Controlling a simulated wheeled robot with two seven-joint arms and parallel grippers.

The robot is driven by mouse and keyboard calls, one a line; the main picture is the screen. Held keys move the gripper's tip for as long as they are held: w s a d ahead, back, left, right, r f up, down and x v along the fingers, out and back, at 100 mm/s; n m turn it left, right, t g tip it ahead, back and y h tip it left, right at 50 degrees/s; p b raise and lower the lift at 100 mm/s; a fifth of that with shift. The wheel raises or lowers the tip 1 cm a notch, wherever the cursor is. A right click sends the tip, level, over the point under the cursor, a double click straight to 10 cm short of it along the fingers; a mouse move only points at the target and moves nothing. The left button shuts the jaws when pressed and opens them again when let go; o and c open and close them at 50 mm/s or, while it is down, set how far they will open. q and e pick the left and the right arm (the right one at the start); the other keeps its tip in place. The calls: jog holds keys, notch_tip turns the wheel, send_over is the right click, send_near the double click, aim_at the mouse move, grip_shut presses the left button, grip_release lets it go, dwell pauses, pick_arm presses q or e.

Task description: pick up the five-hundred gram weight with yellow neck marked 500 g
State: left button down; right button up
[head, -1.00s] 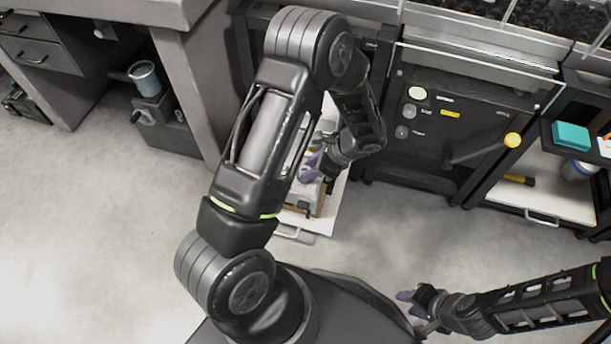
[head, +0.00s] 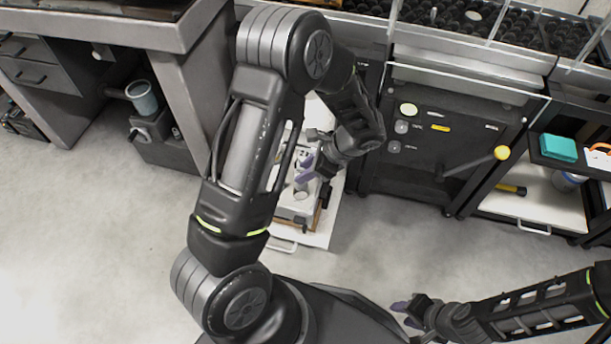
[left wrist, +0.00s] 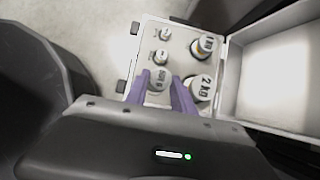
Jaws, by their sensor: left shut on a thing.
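The case of weights (left wrist: 178,45) lies open in the left wrist view, its lid (left wrist: 280,70) to the right. My left gripper (left wrist: 168,82) is shut on a silver weight (left wrist: 158,79) at the near end of the smaller row. Its purple fingers stand on either side of the weight, and its top mark looks like 500 g, though blurred. The neck is hidden. I cannot tell whether the weight is clear of the case. In the head view my left gripper (head: 303,172) is over the case. My right gripper (head: 406,314) is open and empty, low right.
A 2 kg weight (left wrist: 202,87) stands close right of the held one, with a 1 kg weight (left wrist: 205,46) beyond. Two smaller weights stand behind it, one of them close (left wrist: 161,57). A dark cabinet (head: 450,150) is right of the case. Floor to the left is clear.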

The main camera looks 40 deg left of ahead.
pick_arm(q)
jog(key=shift+r, duration=1.4)
